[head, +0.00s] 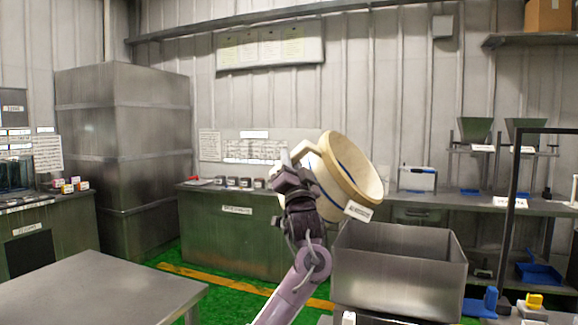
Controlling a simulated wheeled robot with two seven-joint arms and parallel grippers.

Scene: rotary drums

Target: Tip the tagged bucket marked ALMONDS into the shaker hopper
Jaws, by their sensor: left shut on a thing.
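A cream bucket (355,178) with a tan rim and a blue line inside is held in the air, tilted with its mouth toward the upper right. A white tag (358,211) hangs at its lower side; its lettering is too small to read. My left gripper (298,172) is shut on the bucket at its left side, by the handle. A grey metal open-topped hopper (400,272) stands just below and right of the bucket. Whether it is the shaker hopper I cannot tell for sure, and its inside is mostly hidden. My right gripper is not in view.
A bare metal table (95,290) fills the lower left. A long counter (235,225) runs along the back wall. A rack with funnels (475,130) and a dark post (512,200) stand at the right. Blue and yellow parts (535,300) lie at the lower right.

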